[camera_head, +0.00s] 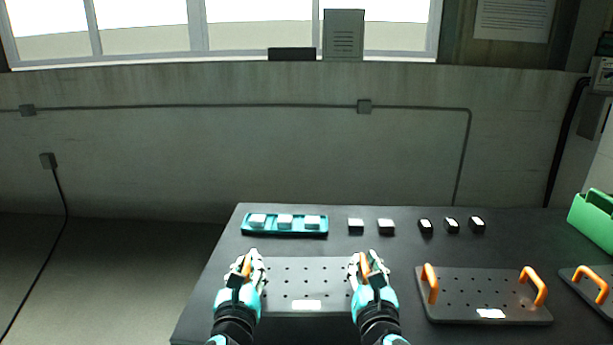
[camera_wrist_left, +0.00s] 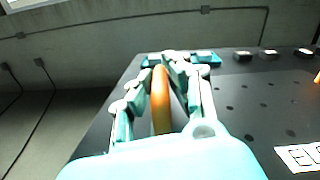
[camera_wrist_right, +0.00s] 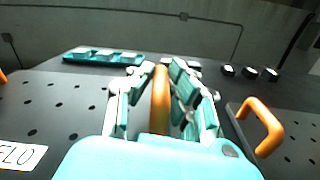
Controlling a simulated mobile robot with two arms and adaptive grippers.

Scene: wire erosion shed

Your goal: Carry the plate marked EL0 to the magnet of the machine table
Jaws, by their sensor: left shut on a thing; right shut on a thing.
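The plate marked EL0 (camera_head: 307,283) is a grey plate with rows of small holes, a white label at its front edge and an orange handle at each side. My left gripper (camera_head: 251,262) is shut on its left orange handle (camera_wrist_left: 160,102). My right gripper (camera_head: 366,263) is shut on its right orange handle (camera_wrist_right: 160,100). The label shows partly in the right wrist view (camera_wrist_right: 20,155). I cannot tell whether the plate touches the dark table or is just above it. The machine table and its magnet are not recognisable in view.
A second holed plate (camera_head: 477,296) with orange handles lies close on the right, and a third (camera_head: 596,297) is cut off beyond it. A teal tray (camera_head: 285,233) with white-topped blocks, several loose blocks and a green container (camera_head: 592,221) stand on the dark table (camera_head: 400,250).

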